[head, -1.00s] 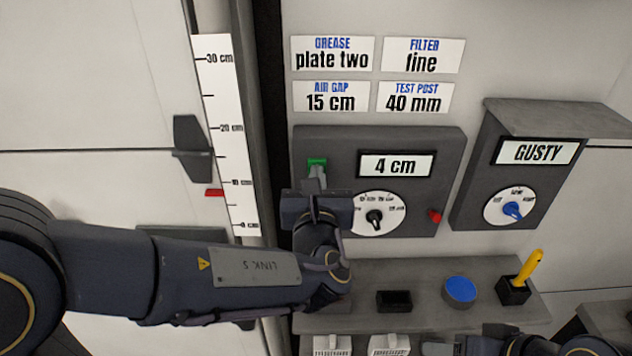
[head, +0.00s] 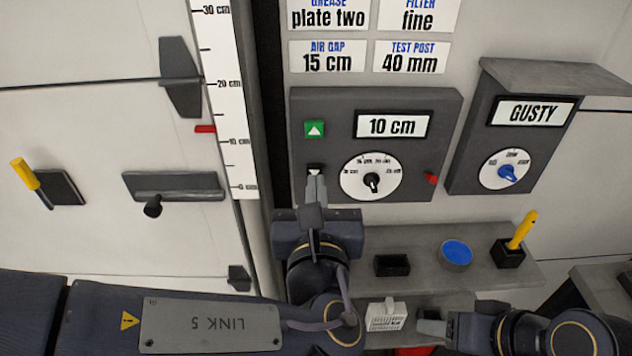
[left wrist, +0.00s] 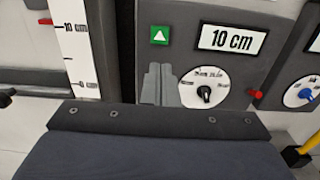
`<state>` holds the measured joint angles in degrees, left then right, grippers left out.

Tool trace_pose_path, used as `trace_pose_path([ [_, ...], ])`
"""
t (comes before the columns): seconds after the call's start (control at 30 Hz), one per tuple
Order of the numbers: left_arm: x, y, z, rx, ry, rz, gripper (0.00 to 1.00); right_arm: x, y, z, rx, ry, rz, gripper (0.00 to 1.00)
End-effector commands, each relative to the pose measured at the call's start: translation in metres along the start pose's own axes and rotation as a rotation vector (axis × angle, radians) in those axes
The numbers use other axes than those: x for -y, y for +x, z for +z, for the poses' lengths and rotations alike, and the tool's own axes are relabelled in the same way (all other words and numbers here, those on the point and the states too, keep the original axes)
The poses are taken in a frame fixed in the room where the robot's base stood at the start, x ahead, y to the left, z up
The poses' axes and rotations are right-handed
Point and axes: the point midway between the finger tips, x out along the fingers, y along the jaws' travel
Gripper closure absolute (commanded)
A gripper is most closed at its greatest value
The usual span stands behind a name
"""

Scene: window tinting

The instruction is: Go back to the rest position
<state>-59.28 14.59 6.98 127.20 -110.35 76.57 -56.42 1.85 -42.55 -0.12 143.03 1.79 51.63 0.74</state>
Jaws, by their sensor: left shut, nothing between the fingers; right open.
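My left gripper (head: 316,188) is shut and empty, its fingertips upright in front of the lower left of the grey control box (head: 340,105). In the left wrist view its shut fingers (left wrist: 157,84) stand below the green up-arrow button (left wrist: 159,35). The green button (head: 314,129) is uncovered in the head view. The box display (head: 392,125) reads 10 cm. My right gripper (head: 432,326) is open, low at the right, near a small white block.
A shelf (head: 420,252) below the box holds a black tray (head: 392,265), a blue disc (head: 456,252) and a yellow-handled tool (head: 522,232) in a black holder. A GUSTY box (head: 490,90) hangs at the right. A height scale (head: 225,100) with a red pointer (head: 205,128) stands left.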

Motion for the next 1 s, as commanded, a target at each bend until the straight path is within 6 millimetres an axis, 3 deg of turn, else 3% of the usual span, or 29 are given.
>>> trace_pose_path([
  [0.63, 0.0, 0.001, 0.0, 0.0, -0.001, 0.0, 1.0, 0.0, 0.0, 0.0, 0.0, 0.0, 0.0, 0.45],
  [0.73, -0.009, 0.003, -0.002, -0.02, -0.025, 0.025, 1.0, 0.0, 0.0, 0.0, 0.0, 0.0, 0.0, 0.45],
  [0.87, -0.058, 0.013, -0.02, -0.13, -0.168, 0.16, 1.0, 0.0, 0.0, 0.0, 0.0, 0.0, 0.0, 0.45],
  [1.0, -0.149, 0.007, -0.064, -0.326, -0.514, 0.454, 1.0, 0.0, 0.0, 0.0, 0.0, 0.0, 0.0, 0.45],
])
